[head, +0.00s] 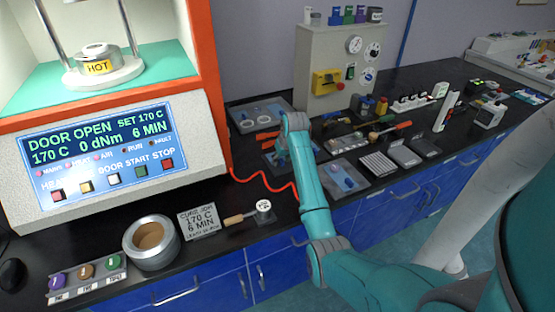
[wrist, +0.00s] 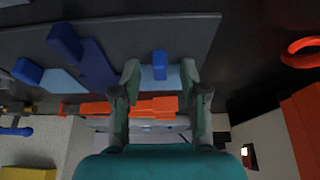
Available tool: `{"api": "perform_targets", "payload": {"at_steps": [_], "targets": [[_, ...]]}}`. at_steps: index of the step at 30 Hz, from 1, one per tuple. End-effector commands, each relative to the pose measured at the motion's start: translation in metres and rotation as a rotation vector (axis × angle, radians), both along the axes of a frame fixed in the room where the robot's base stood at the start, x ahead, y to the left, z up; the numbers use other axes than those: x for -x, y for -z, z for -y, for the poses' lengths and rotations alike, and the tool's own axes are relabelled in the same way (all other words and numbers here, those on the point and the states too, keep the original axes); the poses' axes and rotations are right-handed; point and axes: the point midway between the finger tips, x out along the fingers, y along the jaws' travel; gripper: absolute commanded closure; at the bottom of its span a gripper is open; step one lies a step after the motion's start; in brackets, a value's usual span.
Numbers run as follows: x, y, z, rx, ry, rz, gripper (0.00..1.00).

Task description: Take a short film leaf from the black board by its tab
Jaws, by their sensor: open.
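The black board (wrist: 150,38) fills the upper part of the wrist view. A short light-blue film leaf (wrist: 172,80) lies on it, with an upright blue tab (wrist: 159,62). My gripper (wrist: 161,75) is open, with one finger on each side of this tab. I cannot tell whether either finger touches it. Further left on the board are a longer darker-blue leaf (wrist: 97,66) with its tab (wrist: 66,42), and another light-blue leaf (wrist: 60,81) with a tab (wrist: 27,71). In the head view my gripper (head: 281,158) is over the board, and my arm hides much of it.
An orange piece (wrist: 105,108) lies close by my fingers, and an orange ring (wrist: 301,52) is at the right. The rheometer (head: 110,150) stands left of my arm, with a red cable (head: 262,181) on the bench. A beige cabinet (head: 330,58) stands behind.

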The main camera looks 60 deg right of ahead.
Motion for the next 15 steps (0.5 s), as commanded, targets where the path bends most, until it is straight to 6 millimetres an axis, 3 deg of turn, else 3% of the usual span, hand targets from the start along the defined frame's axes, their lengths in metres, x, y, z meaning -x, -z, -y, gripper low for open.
{"api": "perform_targets", "payload": {"at_steps": [7, 12, 15], "targets": [[-0.0006, 0.0013, 0.0003, 0.0, 0.0, 0.0, 0.56], [-0.0006, 0.0013, 0.0002, 0.0, 0.0, 0.0, 0.99], [-0.0006, 0.0013, 0.0002, 0.0, 0.0, 0.0, 1.0]]}}
